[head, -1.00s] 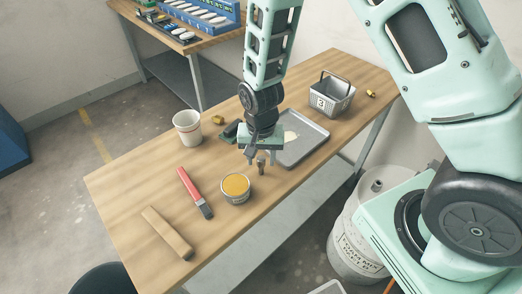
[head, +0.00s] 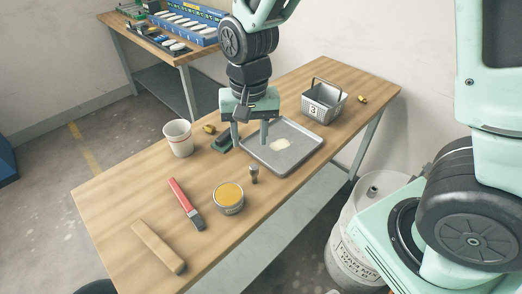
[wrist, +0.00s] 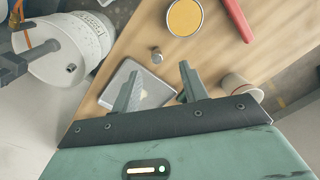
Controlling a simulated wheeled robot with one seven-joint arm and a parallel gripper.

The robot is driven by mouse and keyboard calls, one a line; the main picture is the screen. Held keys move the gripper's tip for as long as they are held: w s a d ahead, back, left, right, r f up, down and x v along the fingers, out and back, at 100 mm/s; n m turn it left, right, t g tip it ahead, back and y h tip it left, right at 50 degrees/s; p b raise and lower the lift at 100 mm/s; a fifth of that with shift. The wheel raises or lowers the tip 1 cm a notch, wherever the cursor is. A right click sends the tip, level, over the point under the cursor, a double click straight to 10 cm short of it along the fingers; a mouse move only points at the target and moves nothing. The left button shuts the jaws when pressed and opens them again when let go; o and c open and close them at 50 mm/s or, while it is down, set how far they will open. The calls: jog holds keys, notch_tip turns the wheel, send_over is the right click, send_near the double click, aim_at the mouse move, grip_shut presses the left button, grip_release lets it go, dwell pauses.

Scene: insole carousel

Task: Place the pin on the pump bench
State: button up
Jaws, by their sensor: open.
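A small grey metal pin (head: 254,174) stands upright on the wooden bench (head: 110,200), between the yellow-topped tin and the grey tray. It also shows in the wrist view (wrist: 157,56), just beyond my fingertips. My gripper (head: 250,140) is open and empty, raised above the bench beside the tray's left edge. Its two fingers stand wide apart in the wrist view (wrist: 158,72). It does not touch the pin. I cannot tell from the frames whether this bench is the one called the pump bench.
The tin (head: 229,196), red-handled brush (head: 184,202), wooden strip (head: 158,247) and white cup (head: 178,138) stand left of the pin. The grey tray (head: 283,145) and basket marked 3 (head: 324,102) lie to the right. A second bench (head: 185,60) with a blue rack stands behind.

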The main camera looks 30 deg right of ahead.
jog(key=s+a+r+n, duration=0.2)
jog(key=s+n, duration=0.3)
jog(key=s, duration=0.4)
jog(key=s+a+r+n, duration=0.2)
jog(key=s+r+n, duration=0.2)
jog(key=s+n, duration=0.2)
jog(key=s, duration=0.2)
jog(key=shift+s+a+n, duration=0.2)
jog(key=shift+s+n, duration=0.1)
jog(key=shift+s, duration=0.1)
